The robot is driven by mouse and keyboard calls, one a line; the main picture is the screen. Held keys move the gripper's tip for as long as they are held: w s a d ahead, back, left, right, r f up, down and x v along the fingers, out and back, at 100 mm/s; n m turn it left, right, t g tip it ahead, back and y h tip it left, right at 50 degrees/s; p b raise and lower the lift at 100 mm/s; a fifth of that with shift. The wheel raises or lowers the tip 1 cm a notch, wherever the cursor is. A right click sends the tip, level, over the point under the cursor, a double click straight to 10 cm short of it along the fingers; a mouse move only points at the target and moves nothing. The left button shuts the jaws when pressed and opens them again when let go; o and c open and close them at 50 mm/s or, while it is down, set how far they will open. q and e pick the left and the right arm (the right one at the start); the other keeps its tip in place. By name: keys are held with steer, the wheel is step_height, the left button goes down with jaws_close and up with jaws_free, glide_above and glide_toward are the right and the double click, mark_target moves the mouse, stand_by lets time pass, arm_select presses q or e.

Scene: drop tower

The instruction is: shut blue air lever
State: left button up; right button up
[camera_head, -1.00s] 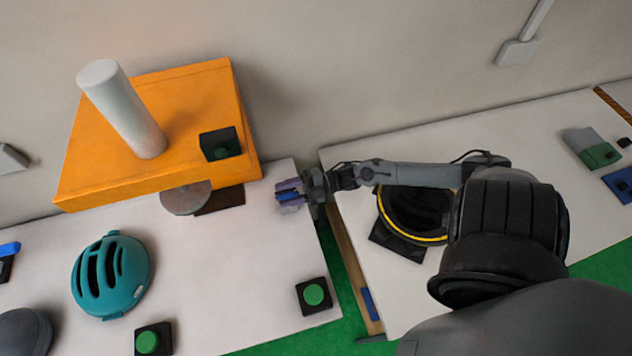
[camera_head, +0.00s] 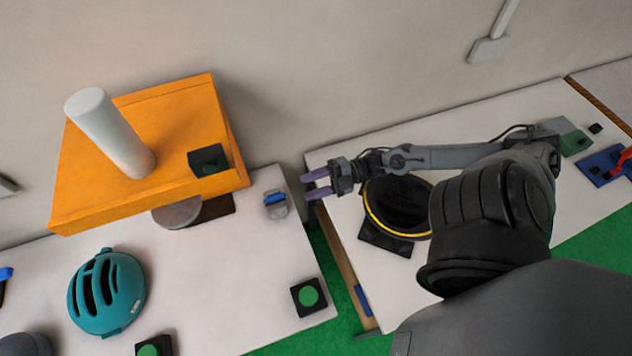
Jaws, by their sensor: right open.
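A small blue lever (camera_head: 274,198) on a grey block (camera_head: 277,211) sits on the left white table, just right of the orange tower. The lever lies flat across the block as far as I can tell. My right gripper (camera_head: 317,185) is open and empty, to the right of the lever and apart from it, with its purple fingers pointing left. Another blue lever-like piece (camera_head: 6,273) shows at the far left edge, partly cut off. My left gripper is not in view.
The orange tower (camera_head: 80,209) with a white cylinder (camera_head: 108,135) stands left of the lever. A teal helmet (camera_head: 125,296) and green buttons (camera_head: 308,296) are in front. A black, yellow-rimmed round object (camera_head: 378,222) lies below my right arm. A gap separates the tables.

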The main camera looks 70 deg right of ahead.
steer(key=shift+s+d+r, duration=0.1)
steer(key=shift+s+r, duration=0.1)
steer(key=shift+s, duration=0.2)
steer(key=shift+c, duration=0.4)
